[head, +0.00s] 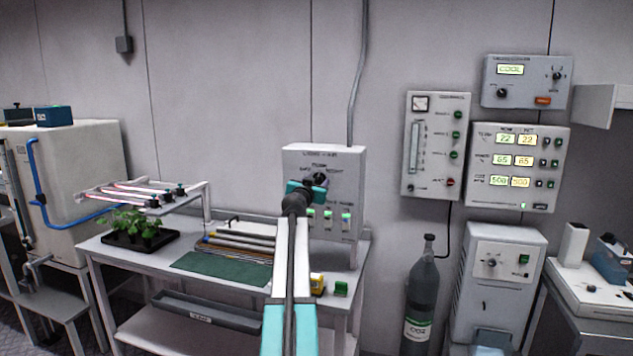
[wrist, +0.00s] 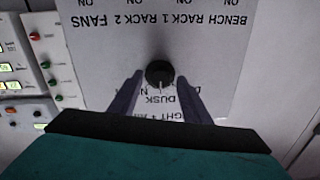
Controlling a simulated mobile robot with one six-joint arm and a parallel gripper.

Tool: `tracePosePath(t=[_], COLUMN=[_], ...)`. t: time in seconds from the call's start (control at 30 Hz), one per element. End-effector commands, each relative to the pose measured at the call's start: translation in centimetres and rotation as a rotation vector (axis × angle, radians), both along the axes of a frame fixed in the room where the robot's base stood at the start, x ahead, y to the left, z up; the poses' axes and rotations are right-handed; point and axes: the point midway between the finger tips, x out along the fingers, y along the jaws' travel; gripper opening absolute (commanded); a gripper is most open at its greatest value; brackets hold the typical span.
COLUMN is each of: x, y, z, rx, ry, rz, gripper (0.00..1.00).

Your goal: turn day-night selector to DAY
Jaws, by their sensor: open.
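The day-night selector is a round black knob (wrist: 160,72) on the grey light-and-air panel (head: 352,163). The wrist view shows the panel upside down. A pale mark on the knob faces the DUSK lettering below it in that view; the DAY and NIGHT lettering is partly hidden by my fingers. My gripper (wrist: 161,80) is open, with one finger on each side of the knob. I cannot tell whether the fingers touch it. In the head view my gripper (head: 314,184) is in front of the panel and hides the knob.
Green-lit switches (head: 328,219) sit low on the panel. Below is a bench with a plant tray (head: 128,240) and a green mat (head: 222,268). Other control boxes (head: 437,145) hang to the right, above a gas cylinder (head: 421,295).

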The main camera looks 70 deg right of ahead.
Motion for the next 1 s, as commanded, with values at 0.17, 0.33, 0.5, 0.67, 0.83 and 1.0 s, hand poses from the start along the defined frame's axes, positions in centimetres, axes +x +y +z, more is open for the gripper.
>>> tracePosePath(t=[0.17, 0.33, 0.5, 0.67, 0.83, 1.0], x=[0.05, 0.04, 0.05, 0.07, 0.07, 0.08], y=[-0.48, -0.47, -0.46, -0.46, -0.47, -0.46], z=[-0.02, -0.05, -0.06, -0.05, -0.06, -0.07], rx=[0.000, 0.000, 0.000, 0.000, 0.001, 0.000], ry=[0.000, 0.000, 0.000, 0.000, 0.000, 0.010], rz=[0.000, 0.000, 0.000, 0.000, 0.000, 0.000], gripper=[0.43, 0.43, 0.30, 0.03, 0.02, 0.02])
